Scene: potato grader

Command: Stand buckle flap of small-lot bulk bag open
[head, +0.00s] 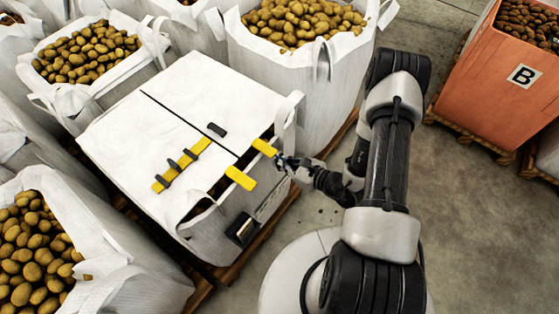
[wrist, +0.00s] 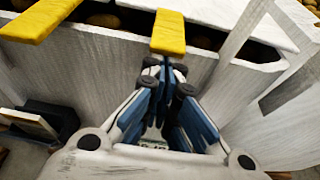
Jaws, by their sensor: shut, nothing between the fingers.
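The small-lot bulk bag is a square white bag (head: 205,225) in the middle of the head view. White flaps lie flat over most of its top: a far flap (head: 215,90) and a near-left flap (head: 125,140). A yellow strap with black buckles (head: 180,165) crosses the near-left flap. Two yellow tabs stick out at the right edge, one farther (head: 263,147) and one nearer (head: 240,178). My gripper (head: 284,162) is shut and empty beside the farther tab. In the wrist view my fingertips (wrist: 165,65) are just below that tab (wrist: 168,33); contact is unclear.
Open white bags of potatoes (head: 300,75) stand behind, left and in front. A black box (head: 243,230) hangs on the bag's right side. An orange bin marked B (head: 500,90) stands at the right. Grey floor (head: 480,240) is free there.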

